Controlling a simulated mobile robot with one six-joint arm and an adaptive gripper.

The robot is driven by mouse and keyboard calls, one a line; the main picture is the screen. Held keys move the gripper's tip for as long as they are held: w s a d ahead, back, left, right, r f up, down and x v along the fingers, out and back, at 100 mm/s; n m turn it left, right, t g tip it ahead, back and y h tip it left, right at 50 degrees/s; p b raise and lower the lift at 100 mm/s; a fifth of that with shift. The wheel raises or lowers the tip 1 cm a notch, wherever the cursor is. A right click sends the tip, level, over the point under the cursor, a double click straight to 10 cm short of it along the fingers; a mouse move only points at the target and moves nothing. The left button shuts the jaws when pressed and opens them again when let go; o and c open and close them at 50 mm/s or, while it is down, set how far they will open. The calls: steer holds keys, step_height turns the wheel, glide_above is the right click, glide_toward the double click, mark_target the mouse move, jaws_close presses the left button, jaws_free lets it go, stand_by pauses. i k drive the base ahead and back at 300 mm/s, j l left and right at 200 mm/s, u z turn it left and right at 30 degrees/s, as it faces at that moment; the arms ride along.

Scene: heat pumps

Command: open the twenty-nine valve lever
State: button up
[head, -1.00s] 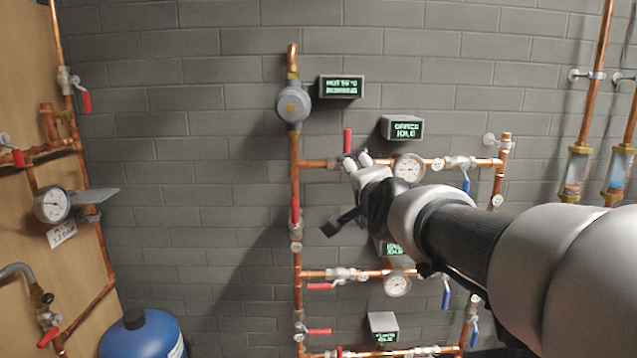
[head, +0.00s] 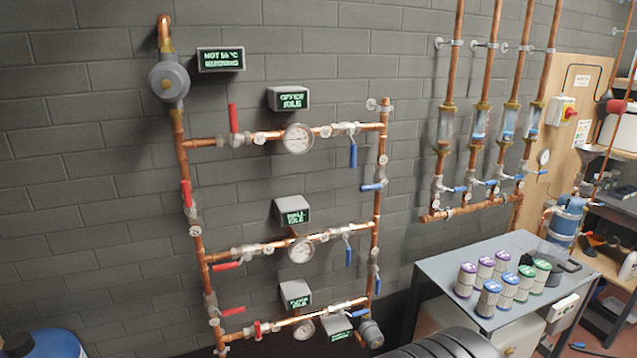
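Several valves with red and blue levers sit on the copper pipe rack. The number tags are too small to read, so I cannot tell which is twenty-nine. On the top branch a red lever (head: 234,118) stands upright and a blue lever (head: 353,155) hangs down. A red lever (head: 187,193) lies along the left riser, and a blue lever (head: 373,187) lies across the right riser. Lower down are a red lever (head: 226,266) and another red lever (head: 233,311), both roughly level, and a hanging blue lever (head: 348,256). My gripper is out of view.
Dial gauges (head: 298,139) and small displays (head: 288,99) accompany the branches. To the right, flow tubes (head: 480,122) have blue-levered valves below. A grey table (head: 432,275) holds several coloured canisters (head: 508,287). A blue tank (head: 55,345) stands at lower left. The rack's front is unobstructed.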

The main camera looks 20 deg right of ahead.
mark_target(385, 181)
steer(key=i+l, duration=0.75)
steer(key=i+l+z, duration=0.05)
steer(key=i, duration=0.05)
